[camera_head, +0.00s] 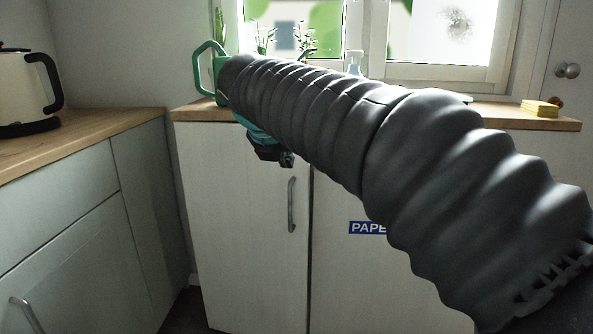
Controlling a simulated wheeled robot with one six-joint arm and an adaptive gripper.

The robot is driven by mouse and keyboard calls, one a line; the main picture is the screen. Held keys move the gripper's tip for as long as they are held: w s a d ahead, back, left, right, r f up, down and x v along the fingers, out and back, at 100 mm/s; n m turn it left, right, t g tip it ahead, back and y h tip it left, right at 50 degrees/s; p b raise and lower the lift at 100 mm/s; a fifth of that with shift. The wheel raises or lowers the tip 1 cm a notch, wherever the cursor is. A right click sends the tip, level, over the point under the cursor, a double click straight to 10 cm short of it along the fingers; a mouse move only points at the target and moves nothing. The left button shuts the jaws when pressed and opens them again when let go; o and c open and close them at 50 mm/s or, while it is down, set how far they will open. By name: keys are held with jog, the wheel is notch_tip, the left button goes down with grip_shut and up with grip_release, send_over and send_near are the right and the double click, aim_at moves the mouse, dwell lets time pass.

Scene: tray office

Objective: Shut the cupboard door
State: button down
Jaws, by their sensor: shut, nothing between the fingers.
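The white cupboard (235,240) stands under the window with a wooden top. Its left door (250,270) has a vertical metal handle (291,205). Its right door (335,290) bears a blue label reading "PAPE", the rest hidden behind my arm. A dark narrow gap runs between the doors. I cannot tell whether either door stands slightly open. My gripper (283,160), dark and small beyond the teal wrist, is shut and empty. It shows in front of the left door's upper part, above the handle. Whether it touches the door is unclear.
My ribbed arm crosses from lower right and hides much of the right door. A kettle (22,90) stands on the left counter (90,132). A green-handled object (204,68), plants, a spray bottle (355,62) and yellow sponges (540,107) are on the cupboard top.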

aim_at(302, 176)
jog(key=x, duration=0.4)
jog(key=b+x, duration=0.1)
jog(key=x, duration=0.2)
jog(key=w+r+b+x, duration=0.1)
jog(key=x, duration=0.3)
jog(key=shift+w+d, duration=0.25)
jog(key=shift+w, duration=0.05)
jog(key=shift+w+d, duration=0.15)
jog(key=shift+w, duration=0.5)
